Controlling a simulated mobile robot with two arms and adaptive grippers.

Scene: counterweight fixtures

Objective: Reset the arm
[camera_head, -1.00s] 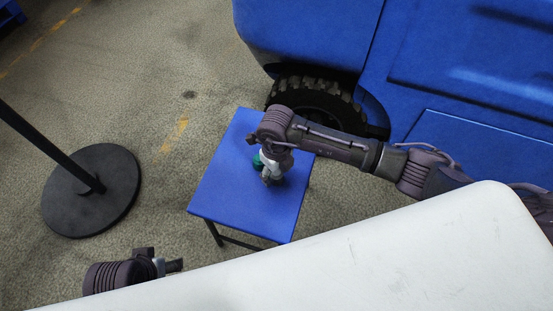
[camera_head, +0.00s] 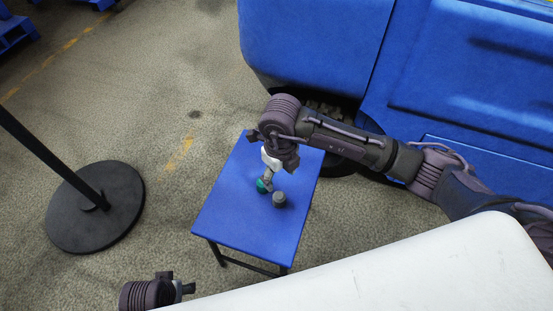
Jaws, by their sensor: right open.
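My right arm reaches in from the right over a small blue table (camera_head: 235,220). My right gripper (camera_head: 266,180) hangs from its wrist above the table, open, its fingers pointing down. A small green object (camera_head: 263,186) shows right by the fingertips; I cannot tell whether they touch it. A dark grey cylinder (camera_head: 279,199) stands on the table just right of it, apart from the gripper.
A black post on a round base (camera_head: 95,225) stands on the floor at the left. A large blue vehicle (camera_head: 315,45) stands behind the table, its tyre partly hidden by my arm. Blue pallets (camera_head: 12,30) lie at the far upper left. The floor between is clear.

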